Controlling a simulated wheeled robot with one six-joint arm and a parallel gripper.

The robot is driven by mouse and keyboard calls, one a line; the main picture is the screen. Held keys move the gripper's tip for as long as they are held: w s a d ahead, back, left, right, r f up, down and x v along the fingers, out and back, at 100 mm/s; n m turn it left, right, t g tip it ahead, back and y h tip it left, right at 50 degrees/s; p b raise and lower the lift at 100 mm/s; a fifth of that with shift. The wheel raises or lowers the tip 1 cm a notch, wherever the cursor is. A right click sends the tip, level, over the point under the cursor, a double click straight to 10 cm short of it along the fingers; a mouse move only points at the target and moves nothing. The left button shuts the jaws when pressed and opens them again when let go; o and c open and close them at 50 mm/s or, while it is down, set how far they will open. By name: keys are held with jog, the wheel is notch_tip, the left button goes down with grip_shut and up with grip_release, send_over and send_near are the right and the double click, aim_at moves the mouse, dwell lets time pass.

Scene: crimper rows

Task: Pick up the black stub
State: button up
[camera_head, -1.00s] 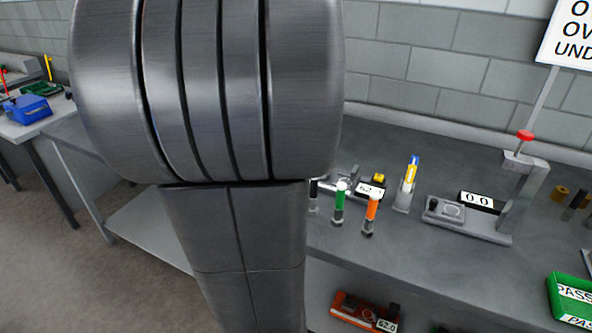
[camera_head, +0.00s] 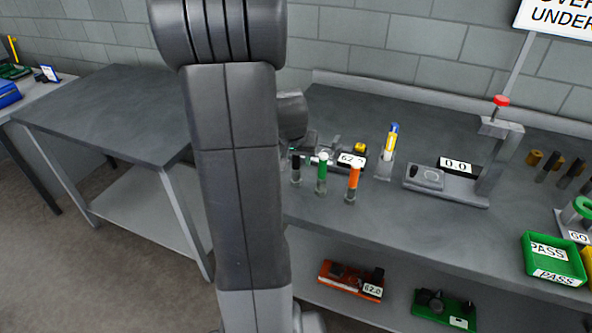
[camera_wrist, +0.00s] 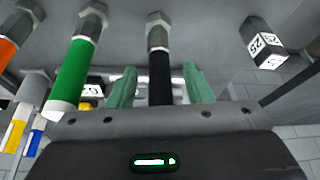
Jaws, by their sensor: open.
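The black stub (camera_wrist: 159,78) shows in the wrist view between the two pale green fingers of my gripper (camera_wrist: 160,70). The fingers are apart, with a gap on each side of the stub. Its grey hex end (camera_wrist: 158,27) points toward the top of that picture. In the head view the black stub (camera_head: 295,164) stands upright on the bench, just right of my arm, leftmost of a short row. My arm hides most of my gripper there.
A green stub (camera_head: 321,174) and an orange stub (camera_head: 353,181) stand close to the right of the black one. A clear holder with a yellow-and-blue pen (camera_head: 390,150) and a gauge reading 0.0 (camera_head: 455,166) are farther right. A small "25" block (camera_wrist: 263,42) shows in the wrist view.

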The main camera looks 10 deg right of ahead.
jog(key=shift+w+f, duration=0.2)
jog(key=shift+f, duration=0.25)
grip_shut()
